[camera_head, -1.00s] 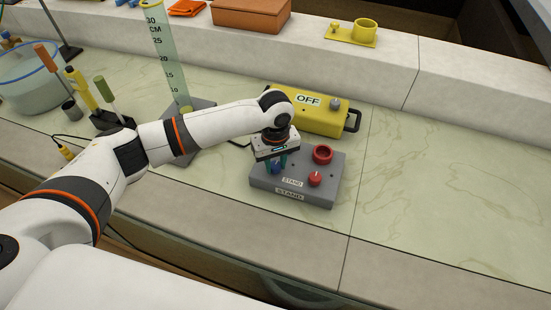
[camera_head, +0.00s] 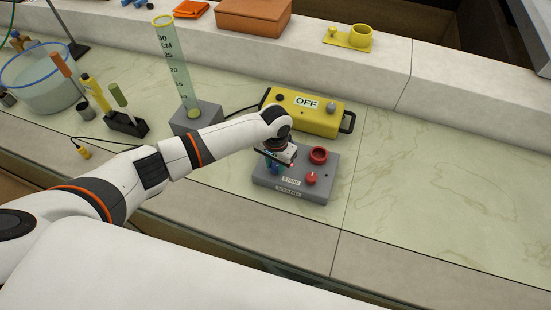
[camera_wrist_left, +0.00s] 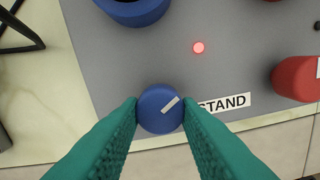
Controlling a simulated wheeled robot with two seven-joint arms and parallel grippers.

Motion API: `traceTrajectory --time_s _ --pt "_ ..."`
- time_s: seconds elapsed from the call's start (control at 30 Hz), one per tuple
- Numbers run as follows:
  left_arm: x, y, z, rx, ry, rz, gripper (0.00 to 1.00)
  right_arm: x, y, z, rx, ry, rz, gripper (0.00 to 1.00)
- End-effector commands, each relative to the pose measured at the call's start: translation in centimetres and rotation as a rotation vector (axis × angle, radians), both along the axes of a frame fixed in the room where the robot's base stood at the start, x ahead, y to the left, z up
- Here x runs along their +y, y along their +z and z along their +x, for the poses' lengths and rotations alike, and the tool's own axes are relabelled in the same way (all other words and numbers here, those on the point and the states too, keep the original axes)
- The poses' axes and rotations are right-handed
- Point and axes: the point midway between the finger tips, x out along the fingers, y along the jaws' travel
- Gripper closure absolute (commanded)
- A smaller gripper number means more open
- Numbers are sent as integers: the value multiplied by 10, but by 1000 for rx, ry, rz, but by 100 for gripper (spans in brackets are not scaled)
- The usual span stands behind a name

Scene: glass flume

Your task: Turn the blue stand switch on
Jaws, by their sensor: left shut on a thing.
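The grey stand box (camera_head: 262,181) with "STAND" labels sits on the bench; it also fills much of the left wrist view (camera_wrist_left: 120,70). My left gripper (camera_head: 273,166) is down at its left side, largely hiding the blue parts in the head view. In the left wrist view its teal fingers (camera_wrist_left: 160,112) are shut on the blue knob (camera_wrist_left: 158,100), one on each side. The knob's white mark points up and right. A small red light (camera_wrist_left: 198,47) glows beyond it. My right gripper is not in view.
A blue ring (camera_wrist_left: 135,10) and a red knob (camera_wrist_left: 298,78) are close to the held knob. A yellow box marked OFF (camera_head: 330,119) stands just behind. A measuring cylinder (camera_head: 176,75) and a tool holder (camera_head: 126,125) stand left. The bench to the right is clear.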

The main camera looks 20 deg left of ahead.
Motion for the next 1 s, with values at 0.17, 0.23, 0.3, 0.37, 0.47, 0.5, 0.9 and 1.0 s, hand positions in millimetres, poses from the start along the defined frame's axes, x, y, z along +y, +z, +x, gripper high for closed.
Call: traceTrajectory --time_s 0.17,0.23,0.3,0.37,0.47,0.5,0.9,1.0 --pt "0 2 0 0 -166 -1 93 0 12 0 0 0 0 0" --pt "0 2 0 0 -228 -1 93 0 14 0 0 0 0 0" --pt "1 2 0 1 -286 -1 93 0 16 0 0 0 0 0" --pt "1 1 0 0 -335 -1 93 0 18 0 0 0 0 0" --pt "1 1 1 -1 -406 -1 93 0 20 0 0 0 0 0" --pt "1 1 1 -1 -431 -1 93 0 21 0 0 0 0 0" --pt "1 1 2 -2 -579 -2 93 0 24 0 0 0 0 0" --pt "1 0 2 -2 -590 -2 93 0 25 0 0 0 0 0"
